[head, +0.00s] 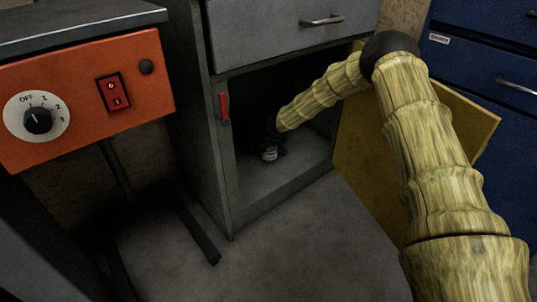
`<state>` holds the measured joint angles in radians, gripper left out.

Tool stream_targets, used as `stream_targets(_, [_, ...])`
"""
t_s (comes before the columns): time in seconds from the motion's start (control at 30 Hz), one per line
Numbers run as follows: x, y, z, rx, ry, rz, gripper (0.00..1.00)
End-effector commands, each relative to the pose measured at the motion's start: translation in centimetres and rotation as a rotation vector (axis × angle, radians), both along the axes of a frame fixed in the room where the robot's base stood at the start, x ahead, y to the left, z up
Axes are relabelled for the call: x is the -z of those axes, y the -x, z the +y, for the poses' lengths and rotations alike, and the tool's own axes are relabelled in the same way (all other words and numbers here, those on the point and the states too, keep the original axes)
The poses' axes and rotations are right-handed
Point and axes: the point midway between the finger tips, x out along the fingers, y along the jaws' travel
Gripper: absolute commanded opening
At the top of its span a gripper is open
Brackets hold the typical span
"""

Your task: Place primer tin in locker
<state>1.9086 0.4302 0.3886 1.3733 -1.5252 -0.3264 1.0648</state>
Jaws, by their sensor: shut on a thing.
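The locker (190,130) is a grey cabinet compartment below a drawer, and its front is open. My arm reaches into it from the right. My gripper (277,144) is inside the dark opening, low and close to the compartment floor, shut on a small pale tin that looks like the primer tin (269,154). Only a little of the tin shows; the dark gripper and shadow hide the rest. I cannot tell whether the tin touches the floor of the locker.
A yellow-brown panel (365,165), seemingly the open door, stands right of the opening, partly behind my arm. A red handle (223,107) is on the left frame. An orange control box (80,115) stands at left, blue drawers (490,75) at right. The front floor is clear.

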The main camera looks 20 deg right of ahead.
Motion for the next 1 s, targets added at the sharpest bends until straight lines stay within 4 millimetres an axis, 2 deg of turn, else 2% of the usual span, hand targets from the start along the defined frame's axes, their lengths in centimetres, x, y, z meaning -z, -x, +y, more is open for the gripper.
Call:
stream_targets(0.03, [0.65,-0.08,-0.03,0.001,-0.002,-0.002,0.00])
stream_targets(0.5, [0.99,-0.10,0.02,0.000,0.000,-0.003,0.00])
stream_targets(0.53, [0.93,-0.06,-0.01,0.000,0.000,-0.002,0.66])
stream_targets(0.6, [0.93,-0.05,-0.01,0.000,0.000,-0.002,0.79])
stream_targets(0.63, [0.93,-0.05,-0.01,0.000,0.000,-0.002,0.83])
stream_targets(1.0, [0.79,-0.06,-0.01,0.000,0.000,-0.002,0.83])
